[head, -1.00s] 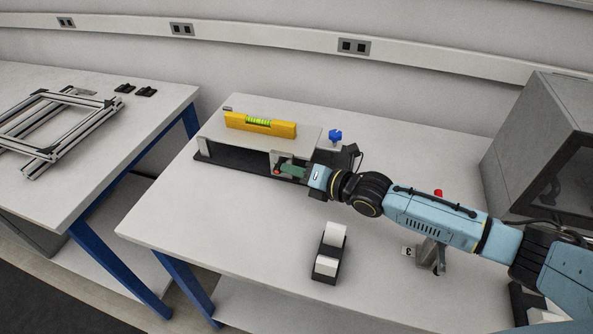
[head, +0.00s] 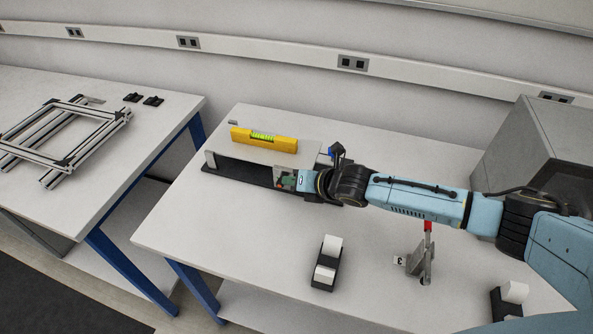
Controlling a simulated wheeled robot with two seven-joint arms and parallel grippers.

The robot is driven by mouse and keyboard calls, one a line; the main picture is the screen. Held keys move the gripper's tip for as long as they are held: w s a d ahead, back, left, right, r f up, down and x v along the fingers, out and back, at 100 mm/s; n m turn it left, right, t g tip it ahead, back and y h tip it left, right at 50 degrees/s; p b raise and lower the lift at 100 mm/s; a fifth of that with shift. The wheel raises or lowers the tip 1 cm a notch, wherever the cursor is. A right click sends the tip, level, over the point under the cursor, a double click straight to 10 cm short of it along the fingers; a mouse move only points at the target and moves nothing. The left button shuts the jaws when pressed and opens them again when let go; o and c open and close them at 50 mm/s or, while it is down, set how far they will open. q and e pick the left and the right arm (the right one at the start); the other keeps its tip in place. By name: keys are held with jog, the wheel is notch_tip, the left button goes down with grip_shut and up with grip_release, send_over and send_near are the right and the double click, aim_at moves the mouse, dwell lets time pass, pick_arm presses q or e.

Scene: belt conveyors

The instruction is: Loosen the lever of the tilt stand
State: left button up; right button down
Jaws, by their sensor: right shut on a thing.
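The tilt stand has a light plate (head: 222,144) over a long black base (head: 232,172) and stands at the back left of the middle bench. A yellow spirit level (head: 264,140) with a green vial lies on the plate. My right gripper (head: 285,181) reaches in from the right at the stand's front right corner. It is shut on the stand's lever, which is mostly hidden by the fingers. A blue knob (head: 331,152) at the stand's right end is partly hidden behind my wrist. My left gripper is out of view.
A black holder with white blocks (head: 325,265) stands in front of the stand. A red-handled metal clamp (head: 421,262) and a grey cabinet (head: 525,145) are to the right. An aluminium frame (head: 65,145) lies on the left bench. The bench's front left is clear.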

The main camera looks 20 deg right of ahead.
aim_at(280, 179)
jog(key=r+g+h+p, duration=0.1)
jog(key=p, duration=0.1)
jog(key=w+a+r+g+h+p, duration=0.1)
jog(key=p, duration=0.2)
jog(key=shift+a+n+h, duration=0.1)
jog(key=shift+n+h, duration=0.3)
jog(key=shift+w+a+g+h+p, duration=0.25)
jog(key=shift+a+g+h+p, duration=0.1)
jog(key=shift+g+h+p, duration=0.35)
jog(key=shift+w+a+n+g+h, duration=0.2)
jog(key=shift+a+n+g+h, duration=0.15)
jog(key=shift+h, duration=0.35)
jog(key=shift+w+a+g+h+b, duration=0.1)
jog(key=shift+a+g+h+b, duration=0.05)
jog(key=shift+g+h+b, duration=0.25)
jog(key=shift+w+a+f+n+g+h+b, duration=0.2)
jog(key=shift+a+g+h+b, duration=0.55)
jog(key=shift+b, duration=1.6)
jog(key=shift+w+a+f+n+g+h+b, duration=0.15)
jog(key=shift+w+g+h+b, duration=0.25)
jog(key=shift+h+b, duration=1.3)
jog(key=shift+w+a+n+g+h+b, duration=0.3)
jog(key=shift+g+b, duration=0.4)
jog(key=shift+b, duration=2.25)
jog(key=shift+s, duration=0.15)
jog(key=c, duration=1.4)
grip_release()
jog(key=shift+c, duration=0.2)
